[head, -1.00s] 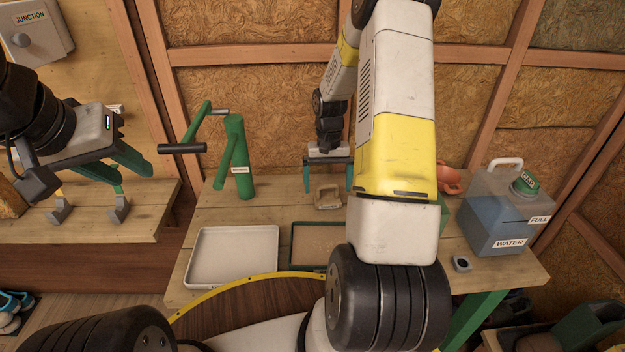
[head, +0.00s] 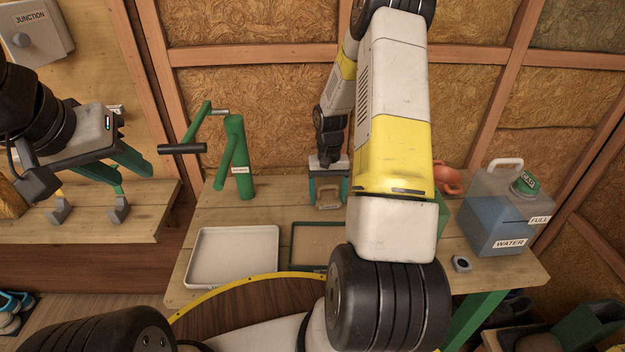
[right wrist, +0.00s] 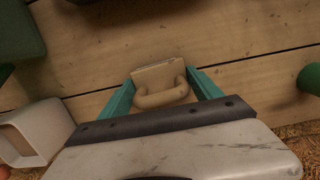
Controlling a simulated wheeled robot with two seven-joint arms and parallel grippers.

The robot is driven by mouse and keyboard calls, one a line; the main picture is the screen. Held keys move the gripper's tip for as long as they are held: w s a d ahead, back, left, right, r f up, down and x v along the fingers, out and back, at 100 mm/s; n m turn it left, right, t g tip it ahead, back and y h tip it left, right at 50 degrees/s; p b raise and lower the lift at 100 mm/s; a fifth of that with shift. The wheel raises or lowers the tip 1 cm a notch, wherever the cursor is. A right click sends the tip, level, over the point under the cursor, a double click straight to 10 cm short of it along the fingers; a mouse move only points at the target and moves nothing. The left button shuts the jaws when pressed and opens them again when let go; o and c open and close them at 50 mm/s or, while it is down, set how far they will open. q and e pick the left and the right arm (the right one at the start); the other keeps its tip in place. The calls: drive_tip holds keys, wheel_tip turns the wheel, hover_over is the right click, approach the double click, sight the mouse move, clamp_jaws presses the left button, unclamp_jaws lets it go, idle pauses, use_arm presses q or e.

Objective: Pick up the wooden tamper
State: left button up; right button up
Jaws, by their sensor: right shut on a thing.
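The wooden tamper (head: 328,193) is a small light-brown block with a loop handle, standing on the workbench behind the trays. It also shows in the right wrist view (right wrist: 163,97), between the two teal fingers. My right gripper (head: 327,197) reaches down to the bench from behind the tamper and is shut on it, one finger on each side. The tamper appears to be still on or very near the bench top. My left gripper (head: 135,172) is far to the left, raised, with its green fingers apart and nothing seen between them.
The workbench (head: 275,210) holds a white tray (head: 234,285), a green-rimmed tray (head: 313,259), a green cranked tool (head: 238,165), a water jug (head: 497,215) and a small dark square piece (head: 461,264). An orange object (head: 447,180) is partly hidden by my right arm. Insulated wall stands behind.

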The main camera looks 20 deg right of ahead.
sight(328, 185)
wheel_tip(328, 185, up, 10)
idle(0.6)
